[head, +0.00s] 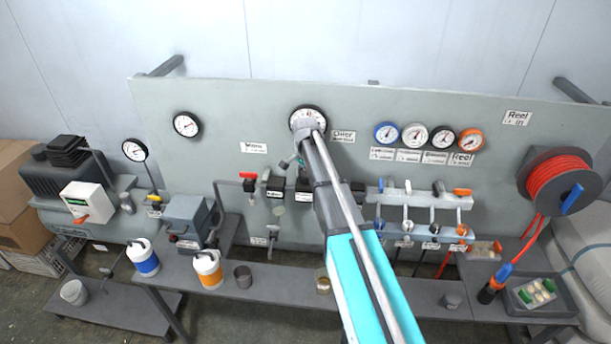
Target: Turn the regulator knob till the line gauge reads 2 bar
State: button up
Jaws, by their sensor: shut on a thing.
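My arm reaches up to the middle of the grey panel, and my gripper (287,163) is at its end, small and partly hidden by my wrist. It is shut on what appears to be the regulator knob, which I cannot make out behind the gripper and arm. A white round gauge (309,109) with a black rim sits just above my wrist, its lower part covered. Another white gauge (187,124) is on the panel to the left. I cannot read either needle, nor tell which one is the line gauge.
A row of several small gauges (414,136) sits right of my arm, above a valve manifold (420,200). A red hose reel (558,184) is at the far right. A compressor (70,170) stands left. Bottles (208,268) and cups stand on the bench (265,293) below.

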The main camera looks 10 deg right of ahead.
jog(key=n, duration=0.4)
jog(key=shift+n, duration=0.3)
jog(key=n, duration=0.4)
jog(key=shift+s+n, duration=0.1)
jog(key=shift+n, duration=0.2)
jog(key=n, duration=0.4)
jog(key=shift+n, duration=0.3)
jog(key=n, duration=0.5)
jog(key=o, duration=1.1)
jog(key=shift+m, duration=0.4)
